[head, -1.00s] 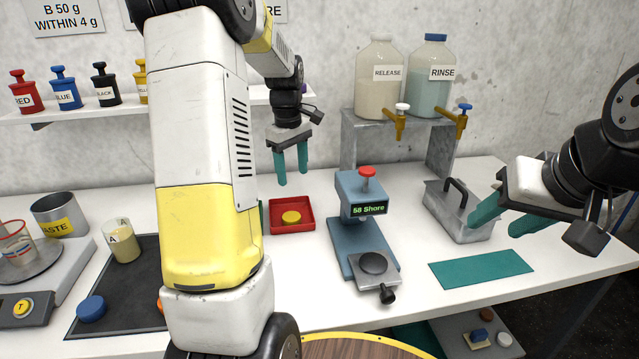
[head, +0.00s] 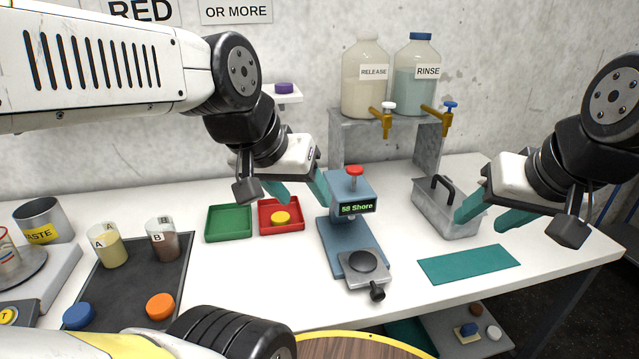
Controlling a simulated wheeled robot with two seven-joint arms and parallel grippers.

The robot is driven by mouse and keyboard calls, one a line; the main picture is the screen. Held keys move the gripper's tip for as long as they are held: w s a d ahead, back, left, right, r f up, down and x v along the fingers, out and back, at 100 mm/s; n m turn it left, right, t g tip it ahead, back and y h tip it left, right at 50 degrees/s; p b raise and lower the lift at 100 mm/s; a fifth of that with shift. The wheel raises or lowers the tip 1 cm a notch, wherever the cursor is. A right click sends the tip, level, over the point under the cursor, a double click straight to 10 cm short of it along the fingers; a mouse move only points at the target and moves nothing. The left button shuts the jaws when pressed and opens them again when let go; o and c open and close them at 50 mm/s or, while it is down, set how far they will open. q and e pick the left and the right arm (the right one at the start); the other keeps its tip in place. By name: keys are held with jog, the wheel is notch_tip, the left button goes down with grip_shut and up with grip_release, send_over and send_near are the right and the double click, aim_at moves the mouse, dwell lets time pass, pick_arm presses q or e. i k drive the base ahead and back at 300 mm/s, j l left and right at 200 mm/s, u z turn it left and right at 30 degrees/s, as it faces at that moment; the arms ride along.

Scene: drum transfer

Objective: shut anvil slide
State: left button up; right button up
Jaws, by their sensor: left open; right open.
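The blue hardness tester (head: 350,240) stands on the white table, with a red knob on top and a display reading "58 Shore". Its anvil slide (head: 361,276) is a grey plate with a round black anvil (head: 363,261) and a black knob (head: 377,292). The slide sticks out at the front of the tester, clear of the head. My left gripper (head: 306,196) is open and empty, up at the left of the tester's head; its right finger appears close to the head, and I cannot tell if they touch. My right gripper (head: 482,220) is open, at the grey handled box.
The grey metal box (head: 445,212) and a teal mat (head: 468,265) lie right of the tester. Cups A (head: 108,246) and B (head: 161,240) stand further left.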

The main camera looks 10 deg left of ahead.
aim_at(361, 269)
jog(key=k+l+z, duration=0.3)
jog(key=k+l, duration=0.35)
jog(key=k, duration=0.15)
